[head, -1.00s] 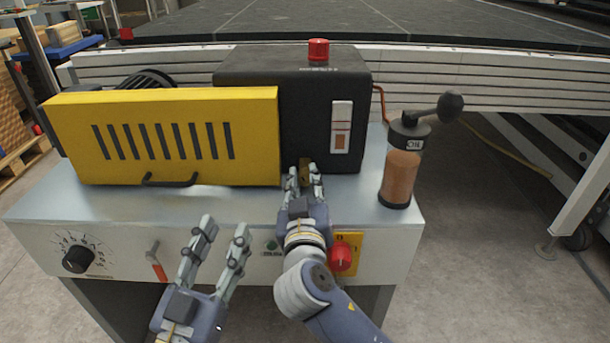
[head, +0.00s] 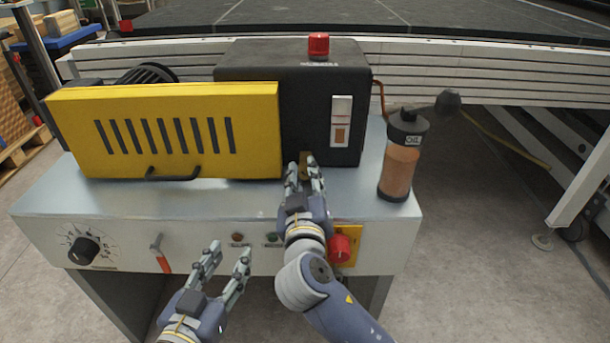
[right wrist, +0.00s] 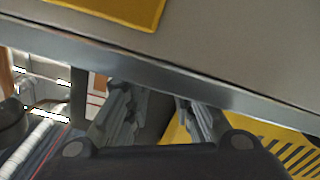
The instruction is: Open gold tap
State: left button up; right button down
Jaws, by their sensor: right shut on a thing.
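The gold tap (head: 305,160) is a small gold-brown piece at the foot of the black box, above the steel worktop. It is mostly hidden by my right gripper (head: 304,170), whose fingers are around it and shut on it. In the right wrist view, the right gripper's fingers (right wrist: 166,108) show, but I cannot make out the tap between them. My left gripper (head: 229,250) is open and empty, in front of the machine's front panel.
The black box (head: 262,62) with a red button (head: 318,45) stands behind the tap. A yellow slotted cover (head: 70,120) is to the left. A red switch (head: 340,248) is close to my right wrist.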

jog(key=c, duration=1.4)
grip_release()
jog(key=shift+f, duration=0.1)
jog(key=shift+o, duration=0.2)
jog(key=s, duration=1.2)
